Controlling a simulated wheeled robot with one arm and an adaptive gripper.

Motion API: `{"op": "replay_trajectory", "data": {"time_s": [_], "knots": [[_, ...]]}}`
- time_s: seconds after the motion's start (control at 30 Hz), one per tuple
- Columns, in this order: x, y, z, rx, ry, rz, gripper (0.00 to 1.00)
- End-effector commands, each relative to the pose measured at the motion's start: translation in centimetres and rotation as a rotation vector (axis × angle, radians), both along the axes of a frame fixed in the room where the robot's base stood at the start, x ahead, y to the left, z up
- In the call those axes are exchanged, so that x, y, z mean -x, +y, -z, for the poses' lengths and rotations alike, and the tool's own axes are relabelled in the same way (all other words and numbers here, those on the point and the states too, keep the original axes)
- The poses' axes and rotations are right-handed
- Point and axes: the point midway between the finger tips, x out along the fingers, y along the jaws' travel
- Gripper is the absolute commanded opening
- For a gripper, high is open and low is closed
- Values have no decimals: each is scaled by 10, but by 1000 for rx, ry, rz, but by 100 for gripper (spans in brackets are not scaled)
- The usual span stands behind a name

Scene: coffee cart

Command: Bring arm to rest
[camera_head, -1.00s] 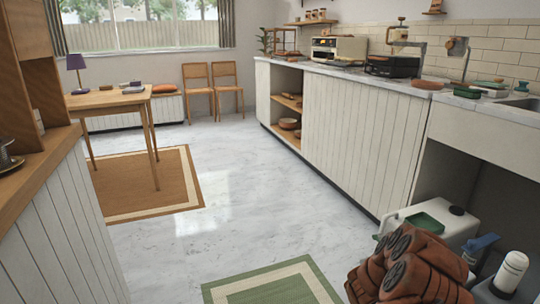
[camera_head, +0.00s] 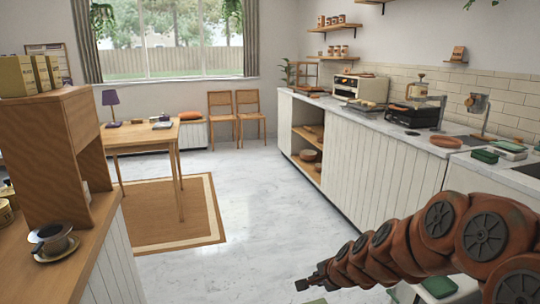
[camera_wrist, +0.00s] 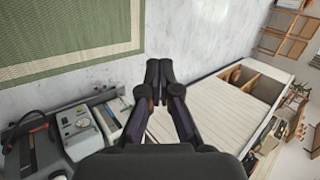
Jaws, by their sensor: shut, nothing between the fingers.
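My gripper (camera_wrist: 159,72) is shut and empty in the wrist view, its two dark fingertips together over the pale marble floor. In the head view my orange-brown arm comes in from the lower right, and my gripper (camera_head: 304,284) is its small dark end near the bottom edge. It is in the air, clear of the counter. The fingers are too small to make out in the head view.
A white counter (camera_head: 385,165) runs along the right. A wooden-topped counter (camera_head: 97,240) with a shelf unit stands at left. A table (camera_head: 150,135) stands on a brown rug (camera_head: 140,232). A green mat (camera_wrist: 30,65) lies on the floor. The middle floor is clear.

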Motion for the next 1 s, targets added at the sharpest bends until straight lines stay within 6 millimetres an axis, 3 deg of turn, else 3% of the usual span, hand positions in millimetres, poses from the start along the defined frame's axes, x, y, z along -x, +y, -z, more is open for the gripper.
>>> {"op": "replay_trajectory", "data": {"time_s": [0.03, 0.2, 0.37, 0.57, 0.8, 1.0], "knots": [[15, 8, -31, 26, 4, -71, 0], [75, 26, -81, 119, 55, -315, 0], [137, 29, -123, 215, 115, -526, 0], [215, 15, -171, 337, 212, -758, 0], [312, -20, -224, 458, 369, -985, 0], [371, -46, -254, 510, 484, -1097, 0]]}}
